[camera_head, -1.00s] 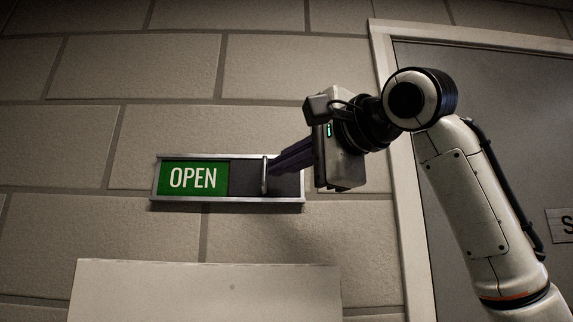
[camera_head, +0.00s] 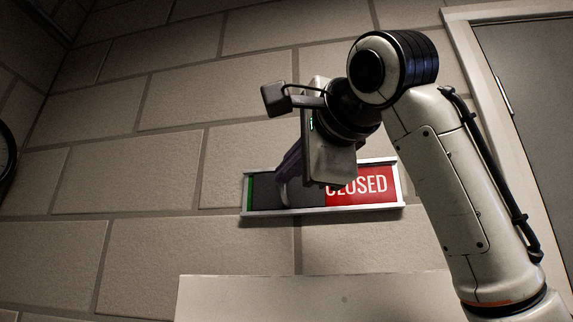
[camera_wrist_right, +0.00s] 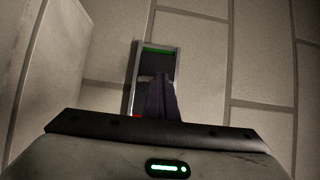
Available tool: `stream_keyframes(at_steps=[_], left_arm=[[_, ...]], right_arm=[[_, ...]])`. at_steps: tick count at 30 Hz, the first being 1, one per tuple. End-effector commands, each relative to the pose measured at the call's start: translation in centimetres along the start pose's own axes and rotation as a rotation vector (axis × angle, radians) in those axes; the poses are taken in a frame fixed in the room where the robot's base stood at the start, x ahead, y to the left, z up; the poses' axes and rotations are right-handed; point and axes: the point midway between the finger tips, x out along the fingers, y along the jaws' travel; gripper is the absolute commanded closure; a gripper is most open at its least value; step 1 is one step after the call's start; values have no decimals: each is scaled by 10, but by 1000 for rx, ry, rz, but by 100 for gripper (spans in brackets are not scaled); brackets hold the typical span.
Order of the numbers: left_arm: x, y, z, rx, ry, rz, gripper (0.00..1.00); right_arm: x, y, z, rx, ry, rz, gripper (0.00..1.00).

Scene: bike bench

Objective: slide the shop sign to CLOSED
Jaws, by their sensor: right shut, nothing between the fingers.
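The shop sign (camera_head: 398,187) is a flat metal-framed slider on the block wall. In the head view its right part shows red with CLOSED, the first letters partly hidden by my gripper. A dark sliding panel (camera_head: 262,190) covers most of its left part, with a thin green strip at the far left. My right gripper (camera_head: 284,188) is shut and empty, its fingers at the sign by the slider's handle; contact cannot be made out. In the right wrist view the sign (camera_wrist_right: 176,60) shows beyond the fingers, with green at its far end and a little red near. My left gripper is out of view.
A pale panel (camera_head: 250,298) stands below the sign. A grey door with a light frame (camera_head: 462,60) is at the right. Part of a dark round object (camera_head: 6,155) shows at the left edge. The wall around the sign is bare.

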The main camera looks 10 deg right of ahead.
Motion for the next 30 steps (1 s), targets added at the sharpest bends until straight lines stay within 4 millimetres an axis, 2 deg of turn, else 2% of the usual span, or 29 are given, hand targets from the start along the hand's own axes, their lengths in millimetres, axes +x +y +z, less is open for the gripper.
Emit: stream_keyframes(at_steps=[2, 8, 10, 15, 21, 25, 30], left_arm=[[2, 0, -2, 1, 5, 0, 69], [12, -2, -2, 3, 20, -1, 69], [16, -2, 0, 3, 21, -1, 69], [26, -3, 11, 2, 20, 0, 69], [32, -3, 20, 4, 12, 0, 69], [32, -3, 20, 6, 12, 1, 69], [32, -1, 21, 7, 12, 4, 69]], right_arm=[[4, 5, -7, 6, 14, 15, 100], [-10, 5, -17, 5, 0, 9, 100], [-20, 3, -22, 3, -9, 3, 100], [-64, 1, -19, -2, -16, -5, 100], [-102, -1, -20, -2, -16, -4, 100], [-116, -2, -20, -2, -16, -4, 100], [-122, -3, -20, -2, -16, -4, 100]])
